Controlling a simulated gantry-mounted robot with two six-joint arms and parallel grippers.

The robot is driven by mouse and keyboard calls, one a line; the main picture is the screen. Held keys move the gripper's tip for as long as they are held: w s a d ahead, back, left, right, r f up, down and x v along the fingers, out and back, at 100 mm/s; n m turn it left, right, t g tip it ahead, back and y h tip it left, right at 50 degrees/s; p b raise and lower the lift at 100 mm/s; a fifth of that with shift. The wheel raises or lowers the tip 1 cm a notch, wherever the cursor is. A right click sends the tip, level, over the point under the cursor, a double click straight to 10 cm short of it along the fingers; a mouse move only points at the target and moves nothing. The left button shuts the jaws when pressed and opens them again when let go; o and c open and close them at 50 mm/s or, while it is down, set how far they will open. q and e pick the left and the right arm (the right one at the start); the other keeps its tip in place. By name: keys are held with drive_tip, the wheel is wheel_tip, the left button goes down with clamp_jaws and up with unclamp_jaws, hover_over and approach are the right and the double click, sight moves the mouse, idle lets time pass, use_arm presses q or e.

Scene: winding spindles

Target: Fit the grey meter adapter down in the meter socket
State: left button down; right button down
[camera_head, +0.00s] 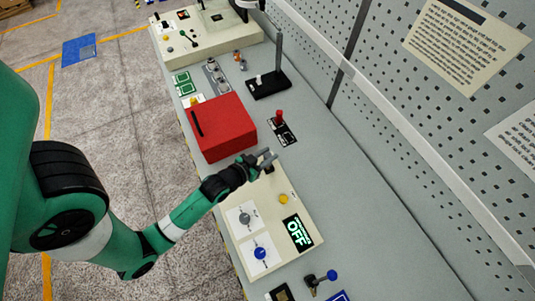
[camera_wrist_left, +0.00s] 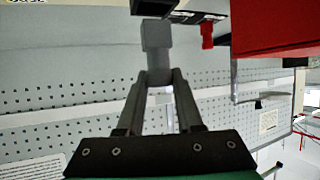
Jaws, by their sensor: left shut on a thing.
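My left gripper (camera_head: 266,158) is above the bench, just past the near corner of the red box. In the left wrist view its two grey fingers (camera_wrist_left: 158,78) are closed on a small grey block, the grey meter adapter (camera_wrist_left: 157,36), which sticks out beyond the fingertips. In the head view I cannot separate the adapter from the grey fingers. I cannot make out the meter socket for certain; a small dark part (camera_head: 270,169) shows just below the fingertips at the panel's edge. My right gripper is not clearly seen.
The red box (camera_head: 222,128) stands close beside the gripper. A red part on a black plate (camera_head: 280,125) and a black base with a grey post (camera_head: 268,84) lie farther along. A cream panel (camera_head: 262,215) with knobs and an OFF display is nearer. Bench at right is clear.

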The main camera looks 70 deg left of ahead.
idle(0.4)
use_arm(q)
drive_tip(key=shift+f+b, duration=1.15)
drive_tip(key=shift+f, duration=0.6)
drive_tip(key=shift+c, duration=2.4)
unclamp_jaws()
drive_tip(key=p+v, duration=0.1)
drive_tip(key=v, duration=1)
drive_tip(key=shift+s, duration=0.25)
drive_tip(key=shift+r, duration=0.15)
